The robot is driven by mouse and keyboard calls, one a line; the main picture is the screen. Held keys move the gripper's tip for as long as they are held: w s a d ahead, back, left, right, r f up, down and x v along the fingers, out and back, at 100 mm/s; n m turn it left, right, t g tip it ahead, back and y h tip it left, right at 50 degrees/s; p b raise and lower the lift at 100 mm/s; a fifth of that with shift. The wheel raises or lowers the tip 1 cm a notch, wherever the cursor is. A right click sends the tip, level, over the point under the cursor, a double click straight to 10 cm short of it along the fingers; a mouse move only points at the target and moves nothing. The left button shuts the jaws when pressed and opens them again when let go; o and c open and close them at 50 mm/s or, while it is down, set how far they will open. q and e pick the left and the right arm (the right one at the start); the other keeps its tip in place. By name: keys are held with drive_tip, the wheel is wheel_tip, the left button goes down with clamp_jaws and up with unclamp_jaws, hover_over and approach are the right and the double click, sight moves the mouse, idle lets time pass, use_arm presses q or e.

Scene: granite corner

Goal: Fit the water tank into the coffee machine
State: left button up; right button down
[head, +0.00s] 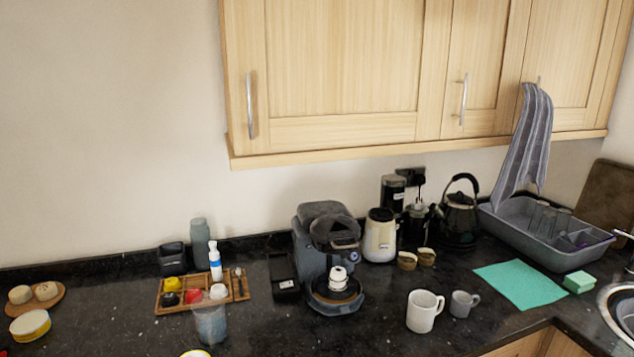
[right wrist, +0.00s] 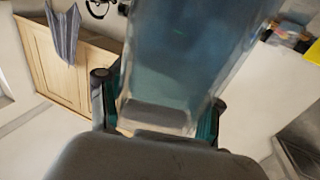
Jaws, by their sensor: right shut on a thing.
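The dark grey coffee machine (head: 308,255) stands upright on the counter, mid-picture in the head view. A white stacked item (head: 338,278) sits on its drip tray. My right gripper (right wrist: 160,104) shows only in the right wrist view. It is shut on the water tank (right wrist: 195,50), a translucent bluish box, with a dark finger on each side of it. The tank's upper end runs out of the picture. I see neither gripper in the head view, and my left gripper is in no view.
A wooden tray (head: 240,292) with small items and a clear container (head: 210,323) lie left of the machine. A black box (head: 284,276) stands close to its left side and a cream grinder (head: 380,236) to its right. Two mugs (head: 423,311) stand at front right.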

drive_tip(key=shift+s+d+r, duration=0.15)
drive_tip(key=shift+s+d, duration=0.2)
drive_tip(key=shift+s, duration=0.2)
drive_tip(key=shift+s+d+r, duration=0.1)
drive_tip(key=shift+s+d, duration=0.25)
drive_tip(key=shift+s, duration=0.15)
drive_tip(key=shift+s+d, duration=0.1)
drive_tip(key=shift+s, duration=0.15)
drive_tip(key=shift+w+f+b, duration=0.1)
drive_tip(key=shift+f+b, duration=1.2)
drive_tip(key=shift+b, duration=0.05)
